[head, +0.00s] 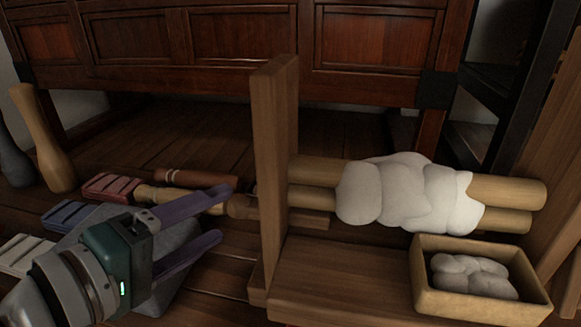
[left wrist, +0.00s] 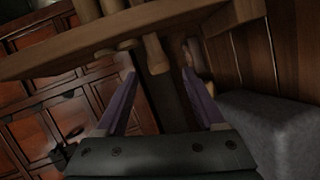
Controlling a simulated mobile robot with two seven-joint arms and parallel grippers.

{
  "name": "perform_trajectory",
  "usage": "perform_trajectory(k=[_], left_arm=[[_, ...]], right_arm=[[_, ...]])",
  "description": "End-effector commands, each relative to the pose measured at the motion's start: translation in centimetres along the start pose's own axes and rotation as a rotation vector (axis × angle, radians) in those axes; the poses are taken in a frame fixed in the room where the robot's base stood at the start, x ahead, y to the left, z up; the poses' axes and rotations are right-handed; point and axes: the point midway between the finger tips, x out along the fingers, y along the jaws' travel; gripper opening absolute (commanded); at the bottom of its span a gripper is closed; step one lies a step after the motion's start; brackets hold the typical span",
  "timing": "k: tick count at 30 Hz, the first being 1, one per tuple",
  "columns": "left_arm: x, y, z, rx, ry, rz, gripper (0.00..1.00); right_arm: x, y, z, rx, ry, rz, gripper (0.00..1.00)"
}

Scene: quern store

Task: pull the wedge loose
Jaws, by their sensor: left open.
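An upright wooden post (head: 275,170) carries two pale rollers (head: 515,190) wrapped in white padded material (head: 400,195). A small brown wooden piece (head: 240,207), which looks like the wedge, sticks out of the post's left face. My left gripper (head: 225,212) is open, its purple fingers pointing at this piece from the left. In the left wrist view, a rounded wooden piece (left wrist: 155,55) projects from the post (left wrist: 60,52) near the middle of the open gap, between the fingertips of my left gripper (left wrist: 159,75). Contact cannot be told. My right gripper is not in view.
A wooden box (head: 425,295) with white lumps stands at the lower right. Red (head: 110,187), blue (head: 68,214) and white (head: 25,255) ribbed blocks lie at left, near a grey block (head: 190,275). A dark panelled cabinet (head: 230,32) stands behind.

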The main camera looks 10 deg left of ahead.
Motion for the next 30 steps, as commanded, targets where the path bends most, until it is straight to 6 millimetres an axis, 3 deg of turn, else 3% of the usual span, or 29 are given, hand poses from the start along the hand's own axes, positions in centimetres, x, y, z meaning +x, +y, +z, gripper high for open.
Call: perform_trajectory(k=[6,13,25,30], left_arm=[[4.4,-0.1,0.1,-0.002,0.001,0.006,0.71],[7.8,-0.1,0.1,0.001,0.0,0.002,0.71],[8.7,0.2,0.0,0.002,-0.002,0.0,0.71],[8.7,0.1,0.0,0.002,-0.001,0.0,0.52]], right_arm=[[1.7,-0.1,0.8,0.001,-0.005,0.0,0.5],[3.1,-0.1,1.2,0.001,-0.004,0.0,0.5],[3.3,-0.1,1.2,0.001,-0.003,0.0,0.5],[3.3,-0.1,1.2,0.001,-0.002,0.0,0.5]])
